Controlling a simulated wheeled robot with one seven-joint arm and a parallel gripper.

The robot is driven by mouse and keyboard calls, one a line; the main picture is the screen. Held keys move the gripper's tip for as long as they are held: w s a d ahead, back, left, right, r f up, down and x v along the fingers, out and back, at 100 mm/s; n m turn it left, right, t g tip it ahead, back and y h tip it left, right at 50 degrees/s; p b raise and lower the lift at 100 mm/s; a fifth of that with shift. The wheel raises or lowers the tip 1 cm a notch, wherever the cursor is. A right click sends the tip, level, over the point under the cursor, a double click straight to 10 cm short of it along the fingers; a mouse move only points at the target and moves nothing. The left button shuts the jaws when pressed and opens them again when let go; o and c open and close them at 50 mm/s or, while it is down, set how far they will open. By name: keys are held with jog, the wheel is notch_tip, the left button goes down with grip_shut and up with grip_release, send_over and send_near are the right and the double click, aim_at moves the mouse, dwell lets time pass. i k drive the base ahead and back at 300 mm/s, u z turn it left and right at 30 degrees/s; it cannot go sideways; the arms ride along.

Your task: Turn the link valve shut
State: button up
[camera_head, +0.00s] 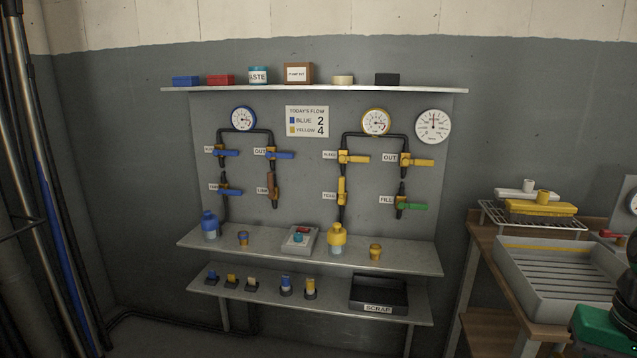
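The link valve (272,188) is on the left half of the wall panel, below the blue-handled OUT valve (277,154). Its orange-brown handle points up and down, in line with the pipe. A small white label (262,190), which seems to read LINK, sits just left of it. My gripper is not in view, and nothing touches the valve.
Other valves sit close by: a blue-handled one (228,191) to the left and a yellow upright one (342,190) to the right. A shelf (390,258) with bottles juts out below. A wooden bench (482,255) with a grey tray (520,300) stands right.

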aim_at(271, 195)
jog(key=z, duration=0.6)
jog(key=k, duration=0.8)
jog(key=z, duration=0.3)
jog(key=i, duration=1.3)
jog(key=u, duration=1.45)
jog(key=i, duration=1)
jog(key=u, duration=0.75)
